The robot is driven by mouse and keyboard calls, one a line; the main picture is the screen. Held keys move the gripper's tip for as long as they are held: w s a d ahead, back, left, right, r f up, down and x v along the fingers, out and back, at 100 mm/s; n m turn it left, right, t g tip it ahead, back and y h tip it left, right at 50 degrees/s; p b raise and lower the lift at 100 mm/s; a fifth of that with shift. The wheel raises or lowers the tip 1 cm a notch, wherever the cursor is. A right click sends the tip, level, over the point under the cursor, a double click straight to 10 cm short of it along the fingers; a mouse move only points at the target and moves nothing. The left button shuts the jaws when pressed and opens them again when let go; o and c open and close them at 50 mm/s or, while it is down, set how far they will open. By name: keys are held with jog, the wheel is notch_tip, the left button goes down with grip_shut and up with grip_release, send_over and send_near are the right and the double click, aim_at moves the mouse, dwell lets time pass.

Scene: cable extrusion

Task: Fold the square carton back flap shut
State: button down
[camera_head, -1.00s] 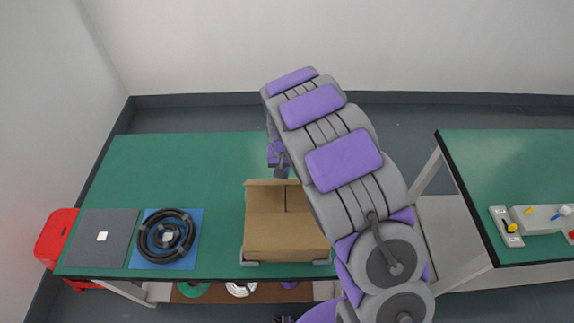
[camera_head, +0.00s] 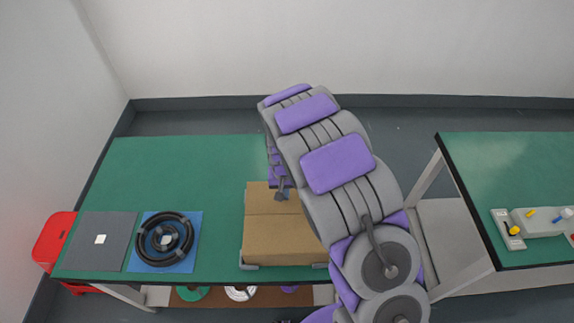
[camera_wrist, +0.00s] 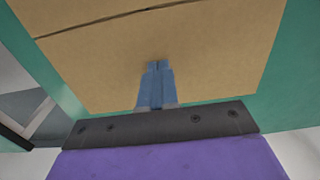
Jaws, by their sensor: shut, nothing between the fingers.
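The square carton (camera_head: 283,238) is a brown box on the green table, left of my arm in the head view. Its back flap (camera_head: 258,196) lies flat, or close to flat, over the back of the top, with a dark seam in front of it. My gripper (camera_head: 282,195) is shut and empty at that flap. In the wrist view, the fingertips (camera_wrist: 155,66) reach over the brown cardboard (camera_wrist: 200,55), and a dark seam crosses beyond them. I cannot tell if they touch it. My arm hides the carton's right side.
The green table (camera_head: 190,170) is clear behind and left of the carton. A black cable coil (camera_head: 165,239) lies on a blue mat beside a grey plate (camera_head: 100,240). A second table (camera_head: 500,165) with a fixture (camera_head: 535,222) stands at the right.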

notch_tip(320, 180, up, 10)
jog(key=p, duration=0.3)
jog(key=shift+p, duration=0.3)
jog(key=shift+f, duration=0.1)
dwell(0.3)
jog(key=s+d+r, duration=0.9)
jog(key=s+r, duration=0.4)
jog(key=r, duration=0.1)
jog(key=s+d+r+g, duration=0.1)
jog(key=s+d+r, duration=0.1)
jog(key=s, duration=0.8)
jog(key=s+d+r, duration=0.2)
jog(key=s+r, duration=0.1)
jog(key=s, duration=0.8)
jog(key=shift+s+d+g, duration=0.2)
jog(key=shift+s+g, duration=0.1)
jog(key=shift+g, duration=0.1)
